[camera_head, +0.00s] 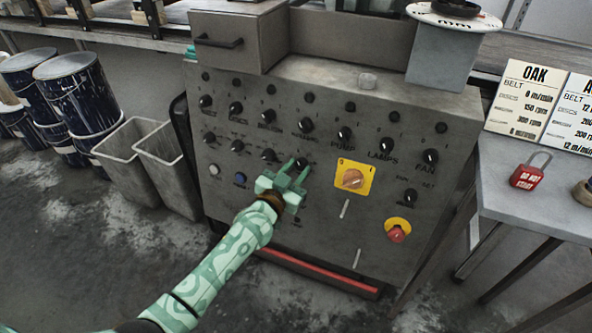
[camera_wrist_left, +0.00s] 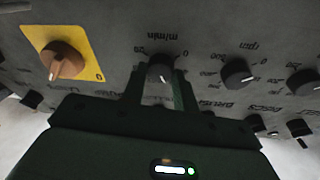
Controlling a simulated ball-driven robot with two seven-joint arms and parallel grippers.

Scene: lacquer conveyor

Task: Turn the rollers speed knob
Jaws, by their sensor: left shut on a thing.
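My left gripper (camera_head: 291,179) reaches the grey control panel from the front, its green fingers at the knob in the lower knob row closest to the yellow-backed switch. The left wrist view, upside down, shows the fingers (camera_wrist_left: 160,85) on both sides of this black knob (camera_wrist_left: 160,66), shut on it. A white pointer line shows on its face, and "m/min" is printed beside it. The knob's name is hidden by the gripper, so I cannot read whether it says rollers. A black knob marked "rpm" (camera_wrist_left: 237,72) sits beside it. My right gripper is out of view.
An orange rotary switch (camera_head: 352,179) on a yellow plate is close to the gripper. A red stop button (camera_head: 397,232) is lower right. Signs, one headed "OAK" (camera_head: 523,99), and a red padlock (camera_head: 527,177) are on the side table. Grey bins (camera_head: 137,165) stand left.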

